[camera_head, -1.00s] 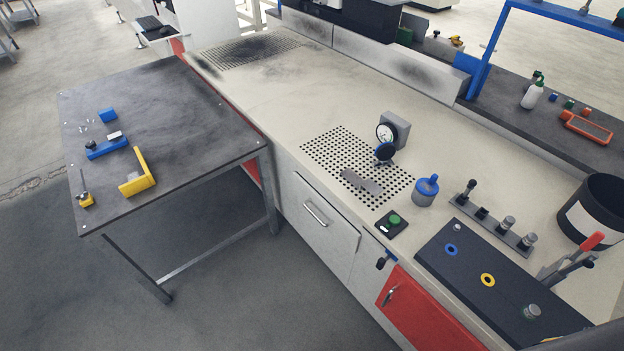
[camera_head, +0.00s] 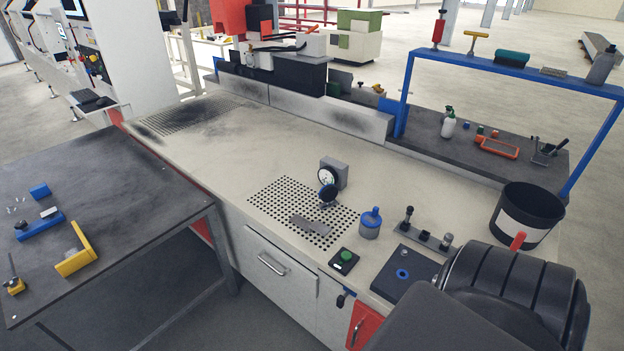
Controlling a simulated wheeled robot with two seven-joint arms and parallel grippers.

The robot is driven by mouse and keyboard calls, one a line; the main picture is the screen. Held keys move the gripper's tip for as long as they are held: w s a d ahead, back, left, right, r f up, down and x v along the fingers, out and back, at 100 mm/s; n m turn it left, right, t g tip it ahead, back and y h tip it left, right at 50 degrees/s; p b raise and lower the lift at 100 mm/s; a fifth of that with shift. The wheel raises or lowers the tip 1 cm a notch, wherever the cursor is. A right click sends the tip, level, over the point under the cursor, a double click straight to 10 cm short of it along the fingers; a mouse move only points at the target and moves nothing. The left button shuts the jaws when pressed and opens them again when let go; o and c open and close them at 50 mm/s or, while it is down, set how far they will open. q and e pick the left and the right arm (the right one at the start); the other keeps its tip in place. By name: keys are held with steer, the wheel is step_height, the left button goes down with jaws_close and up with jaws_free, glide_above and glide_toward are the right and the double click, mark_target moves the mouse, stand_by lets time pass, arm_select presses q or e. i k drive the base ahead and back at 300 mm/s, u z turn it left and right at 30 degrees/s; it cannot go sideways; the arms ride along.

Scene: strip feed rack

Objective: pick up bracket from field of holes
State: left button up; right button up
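The bracket (camera_head: 311,226) is a flat grey metal piece lying across the field of holes (camera_head: 268,203), a patch of dark round holes in the pale bench top. It lies toward the front right part of the patch, and nothing is gripping it. A dark part of my own arm (camera_head: 500,300) fills the lower right corner and hides the bench there. Neither of my grippers shows in the view.
Close behind the bracket stands a dial gauge (camera_head: 327,177) with a grey block. A blue-capped pot (camera_head: 370,223) and a green button box (camera_head: 344,261) stand to its right. A black bin (camera_head: 527,213) is farther right. The bench left of the holes is clear.

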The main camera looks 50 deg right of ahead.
mark_target(307, 225)
steer(key=z, duration=0.05)
steer(key=k, duration=0.65)
steer(key=z, duration=1.8)
steer(key=i, duration=0.5)
steer(key=u, duration=0.05)
